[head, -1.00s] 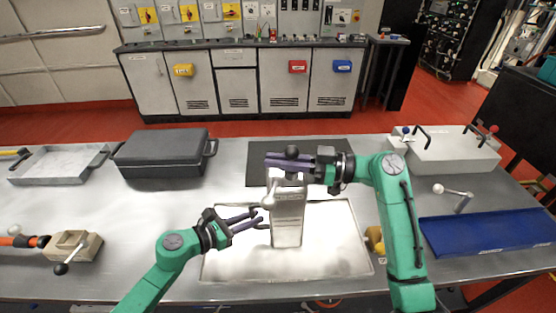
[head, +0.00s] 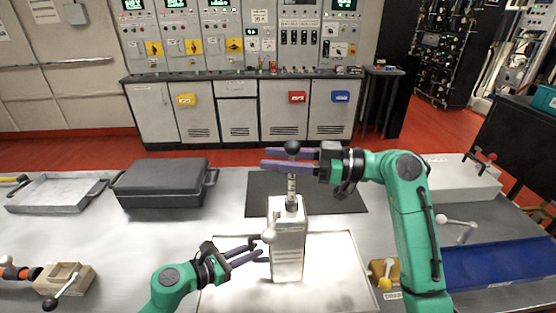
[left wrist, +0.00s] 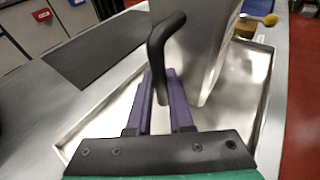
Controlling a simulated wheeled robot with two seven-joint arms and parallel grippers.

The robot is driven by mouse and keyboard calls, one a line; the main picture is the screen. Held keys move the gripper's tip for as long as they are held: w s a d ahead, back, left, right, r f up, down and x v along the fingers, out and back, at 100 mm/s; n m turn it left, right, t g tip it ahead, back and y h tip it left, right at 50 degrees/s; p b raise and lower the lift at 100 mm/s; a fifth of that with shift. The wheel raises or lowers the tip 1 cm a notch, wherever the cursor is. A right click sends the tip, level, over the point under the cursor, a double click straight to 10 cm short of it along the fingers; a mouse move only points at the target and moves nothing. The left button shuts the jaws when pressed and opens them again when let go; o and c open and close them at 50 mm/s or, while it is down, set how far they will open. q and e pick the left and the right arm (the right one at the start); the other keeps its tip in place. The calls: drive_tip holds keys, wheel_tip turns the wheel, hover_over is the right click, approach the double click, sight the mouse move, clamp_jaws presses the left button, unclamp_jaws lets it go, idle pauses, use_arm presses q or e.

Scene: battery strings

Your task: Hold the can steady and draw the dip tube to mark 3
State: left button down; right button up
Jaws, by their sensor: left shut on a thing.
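The grey metal can (head: 288,250) stands upright in a shallow bright tray (head: 345,270). The dip tube (head: 292,188) rises from its top, with dark marks too small to read and a black ball knob (head: 291,147). My right gripper (head: 290,160) is shut on the tube just under the knob, well above the can. My left gripper (head: 248,255) is beside the can's left side. In the left wrist view its purple fingers (left wrist: 163,115) are shut on a dark bent handle (left wrist: 158,60) next to the can (left wrist: 195,45). The tube's lower end is hidden in the can.
A black case (head: 163,185) and an empty metal tray (head: 55,193) are at the left. A beige box with a lever (head: 65,280) is at front left. A dark mat (head: 335,205) lies behind the can.

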use_arm(q)
drive_tip(key=shift+s+f, duration=0.1)
drive_tip(key=shift+f, duration=0.15)
drive_tip(key=c, duration=0.7)
unclamp_jaws()
drive_tip(key=shift+c, duration=0.2)
drive_tip(key=shift+r, duration=0.1)
use_arm(e)
drive_tip(key=s+d, duration=0.2)
drive_tip(key=d, duration=0.9)
drive_tip(key=shift+s+d, duration=0.15)
drive_tip(key=shift+d, duration=0.25)
use_arm(q)
drive_tip(key=v, duration=1.1)
drive_tip(key=shift+s+a, duration=0.15)
drive_tip(key=shift+a, duration=0.2)
use_arm(e)
drive_tip(key=shift+f, duration=0.1)
